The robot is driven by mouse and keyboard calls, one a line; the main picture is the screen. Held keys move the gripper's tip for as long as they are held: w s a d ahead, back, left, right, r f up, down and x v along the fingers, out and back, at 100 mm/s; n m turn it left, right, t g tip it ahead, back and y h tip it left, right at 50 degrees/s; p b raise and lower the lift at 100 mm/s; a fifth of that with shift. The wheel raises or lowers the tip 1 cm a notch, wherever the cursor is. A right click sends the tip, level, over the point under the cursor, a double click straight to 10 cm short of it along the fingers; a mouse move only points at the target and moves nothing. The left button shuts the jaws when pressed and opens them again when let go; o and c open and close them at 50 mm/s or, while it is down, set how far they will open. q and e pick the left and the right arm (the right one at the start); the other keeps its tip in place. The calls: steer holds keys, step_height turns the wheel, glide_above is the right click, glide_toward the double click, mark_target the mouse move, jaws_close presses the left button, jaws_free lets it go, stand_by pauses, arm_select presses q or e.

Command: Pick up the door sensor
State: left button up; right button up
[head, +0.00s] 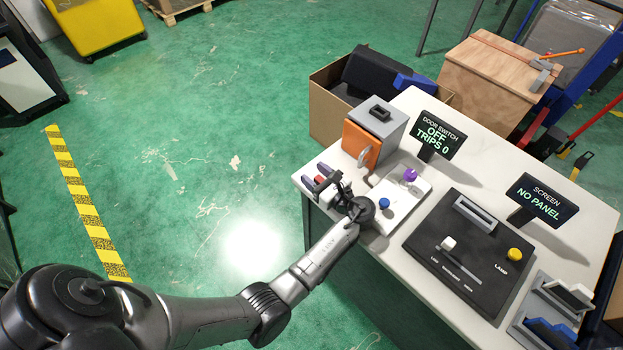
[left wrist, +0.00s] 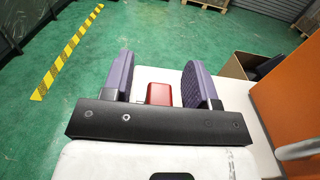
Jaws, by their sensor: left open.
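A small red block (head: 320,180), apparently the door sensor, sits at the left end of the white table. It also shows in the left wrist view (left wrist: 160,93), between the two purple fingers. My left gripper (head: 316,176) is open around it, with a gap on each side in the wrist view. The black gripper body hides the block's near lower part. My right gripper is in neither view.
A grey box with an orange door (head: 360,145) stands close behind the gripper. A white panel (head: 408,205) with purple and blue knobs lies to the right. Beyond are the door switch display (head: 440,139), reading OFF, TRIPS 0, and a black control panel (head: 465,258).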

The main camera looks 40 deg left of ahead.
arm_select(q)
steer(key=shift+a, duration=0.2)
steer(key=shift+d, duration=0.15)
jaws_close()
stand_by(0.3)
